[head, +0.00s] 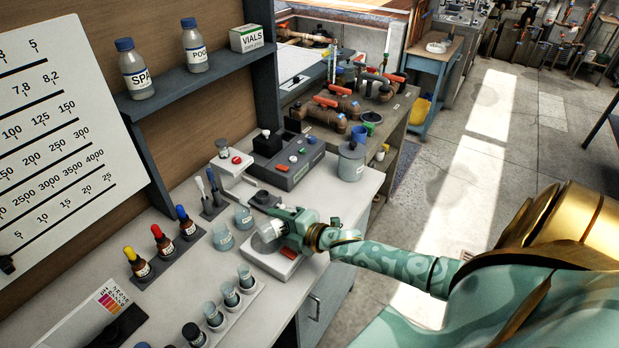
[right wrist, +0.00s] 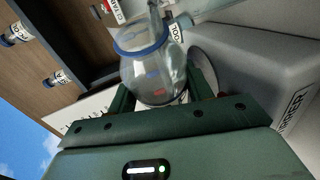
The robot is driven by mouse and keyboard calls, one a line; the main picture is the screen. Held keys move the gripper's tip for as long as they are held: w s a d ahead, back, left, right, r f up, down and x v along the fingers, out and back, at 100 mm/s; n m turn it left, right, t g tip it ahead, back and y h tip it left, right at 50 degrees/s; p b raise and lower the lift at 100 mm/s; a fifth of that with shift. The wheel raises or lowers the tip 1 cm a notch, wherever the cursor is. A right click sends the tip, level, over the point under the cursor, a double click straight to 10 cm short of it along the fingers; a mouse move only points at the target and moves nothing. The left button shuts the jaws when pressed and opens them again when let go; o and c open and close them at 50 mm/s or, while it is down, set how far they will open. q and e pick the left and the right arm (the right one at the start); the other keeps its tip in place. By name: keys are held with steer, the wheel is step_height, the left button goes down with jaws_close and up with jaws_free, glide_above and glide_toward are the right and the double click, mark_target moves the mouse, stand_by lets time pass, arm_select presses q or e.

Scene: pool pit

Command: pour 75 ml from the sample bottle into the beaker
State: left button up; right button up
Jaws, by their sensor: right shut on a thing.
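My right gripper (head: 285,228) is shut on a clear glass vessel (head: 266,238), most likely the sample bottle. It holds the vessel tilted, low over a white scale-like plate (head: 287,266). In the right wrist view the round clear vessel (right wrist: 155,78) with a blue ring sits between the fingers (right wrist: 163,98). I cannot tell its liquid level or whether anything flows out. Two small clear vessels, (head: 222,238) and (head: 243,217), stand just left of the gripper; I cannot tell which vessel is the beaker. My left gripper is out of view.
Dropper bottles (head: 163,241) and a rack of vials (head: 231,296) stand at the left and front. Capped bottles (head: 136,70) sit on the shelf. The bench's right edge is close to my arm.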

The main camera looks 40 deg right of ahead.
steer(key=shift+d+r+m+t+y, duration=0.2)
steer(key=shift+r+m+t+y, duration=0.15)
steer(key=shift+r+m, duration=0.35)
stand_by(1.6)
